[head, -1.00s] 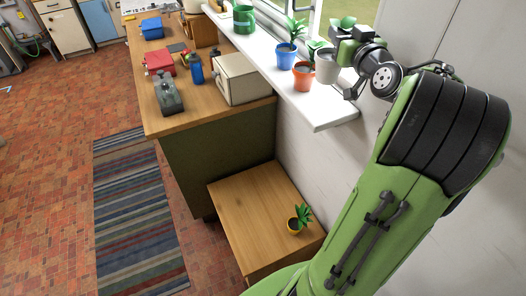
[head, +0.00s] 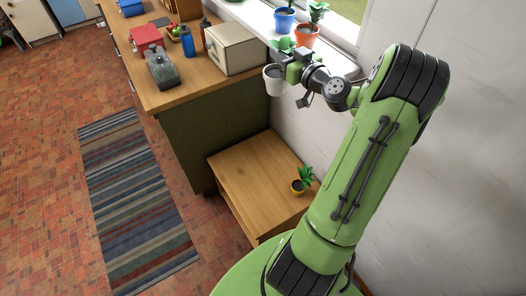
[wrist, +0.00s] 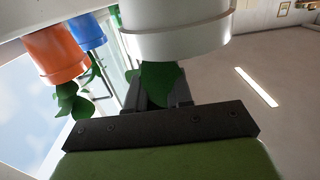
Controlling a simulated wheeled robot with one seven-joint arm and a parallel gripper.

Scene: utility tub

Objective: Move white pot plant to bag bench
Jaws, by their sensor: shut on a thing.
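The white pot plant (head: 273,82) is in the air in front of the window sill, roughly upright in the head view. My gripper (head: 286,70) is shut on it. In the wrist view the white pot (wrist: 178,38) is close to the lens, with green leaves between the dark fingers (wrist: 158,92). The bag bench, seemingly the low wooden bench (head: 245,178), stands below against the wall, well under the held pot.
An orange pot plant (head: 306,36) and a blue one (head: 284,20) stand on the white sill (head: 340,63), near my gripper. The counter (head: 205,82) left of the bench holds a cream box (head: 236,51), a grey-green item (head: 161,72) and bottles.

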